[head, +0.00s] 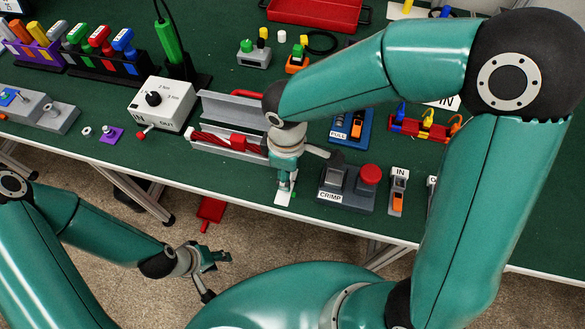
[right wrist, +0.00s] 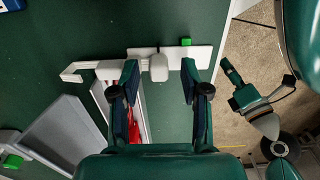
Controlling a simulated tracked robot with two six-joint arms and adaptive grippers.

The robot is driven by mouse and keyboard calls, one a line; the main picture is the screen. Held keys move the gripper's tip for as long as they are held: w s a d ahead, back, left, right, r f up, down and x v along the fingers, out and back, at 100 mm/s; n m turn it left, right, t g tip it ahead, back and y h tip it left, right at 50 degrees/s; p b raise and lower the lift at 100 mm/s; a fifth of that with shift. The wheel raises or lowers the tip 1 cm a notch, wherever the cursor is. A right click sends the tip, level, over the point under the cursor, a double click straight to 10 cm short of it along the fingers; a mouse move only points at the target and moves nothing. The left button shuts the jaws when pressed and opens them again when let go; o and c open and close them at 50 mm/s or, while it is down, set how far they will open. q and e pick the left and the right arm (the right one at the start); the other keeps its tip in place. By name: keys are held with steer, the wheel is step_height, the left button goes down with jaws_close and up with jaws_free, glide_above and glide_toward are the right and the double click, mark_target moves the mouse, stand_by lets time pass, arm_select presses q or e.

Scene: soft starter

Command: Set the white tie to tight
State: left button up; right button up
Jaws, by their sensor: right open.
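The white tie (right wrist: 108,70) shows in the right wrist view as a white bar with a hooked left end and a blocky white slider (right wrist: 158,68). The slider sits on a white plate (right wrist: 203,56) with small green marks. My right gripper (right wrist: 159,76) is open above it, one finger on each side of the slider, with no visible contact. In the head view my right gripper (head: 286,184) is over the table's front edge and hides most of the tie; part of the white plate (head: 284,200) shows. My left gripper (head: 216,275) is open and empty, low in front of the table.
A grey channel (head: 215,105) with red wires lies left of my right gripper. The crimp station (head: 345,200) with a red button stands close on its right. A white dial box (head: 160,105) is farther left. Bare green tabletop (head: 240,180) lies between.

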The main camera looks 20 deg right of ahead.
mark_target(284, 193)
jaws_close()
stand_by(0.3)
steer(key=shift+s+a+b, duration=0.3)
steer(key=shift+s+a, duration=0.15)
steer(key=shift+s, duration=0.2)
steer(key=shift+s+a+b, duration=0.3)
steer(key=shift+s+a, duration=0.15)
steer(key=shift+s, duration=0.2)
jaws_free()
